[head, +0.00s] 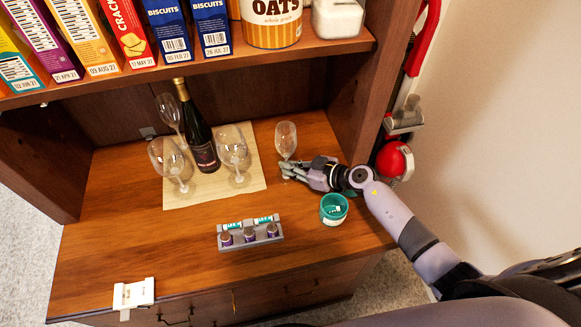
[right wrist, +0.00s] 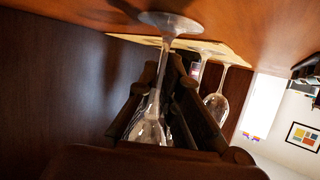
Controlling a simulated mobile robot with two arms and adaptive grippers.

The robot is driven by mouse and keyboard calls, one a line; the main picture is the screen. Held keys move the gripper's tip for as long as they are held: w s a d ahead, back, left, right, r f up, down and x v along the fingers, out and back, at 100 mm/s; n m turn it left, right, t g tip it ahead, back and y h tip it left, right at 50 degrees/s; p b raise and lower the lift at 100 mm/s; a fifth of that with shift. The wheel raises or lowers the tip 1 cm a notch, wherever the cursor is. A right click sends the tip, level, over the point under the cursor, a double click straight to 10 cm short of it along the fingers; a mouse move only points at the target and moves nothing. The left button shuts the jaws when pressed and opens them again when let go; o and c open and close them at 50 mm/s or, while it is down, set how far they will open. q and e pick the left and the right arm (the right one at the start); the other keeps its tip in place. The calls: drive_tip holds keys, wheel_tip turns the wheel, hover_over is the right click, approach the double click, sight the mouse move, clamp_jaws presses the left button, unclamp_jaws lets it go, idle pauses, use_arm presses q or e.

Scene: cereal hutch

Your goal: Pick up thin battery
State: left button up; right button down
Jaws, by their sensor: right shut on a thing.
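A grey holder (head: 251,243) on the wooden counter holds several batteries. Two thin teal-and-white batteries, one at the left (head: 232,226) and one at the right (head: 264,219), lie along its back. Thicker purple batteries (head: 249,234) stand in its front row. My right gripper (head: 290,169) is behind and to the right of the holder, shut on a wine glass (head: 286,138). In the right wrist view the glass stem (right wrist: 155,100) passes between the fingers (right wrist: 166,85), and its foot is by the wood surface. My left gripper is not in view.
A teal bowl or tub (head: 334,209) stands close to my right wrist. A dark bottle (head: 200,138) and several glasses stand on a beige mat (head: 205,197). A white object (head: 133,295) sits at the front left edge. The shelf (head: 190,67) above holds boxes.

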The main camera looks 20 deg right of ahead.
drive_tip(key=c, duration=1.8)
unclamp_jaws()
drive_tip(key=shift+r, duration=0.15)
drive_tip(key=p+v, duration=0.1)
drive_tip(key=v, duration=0.9)
drive_tip(key=shift+s+d, duration=0.25)
drive_tip(key=shift+s, duration=0.1)
drive_tip(key=shift+s+d+r, duration=0.3)
drive_tip(key=shift+s+d, duration=0.1)
drive_tip(key=shift+s, duration=0.05)
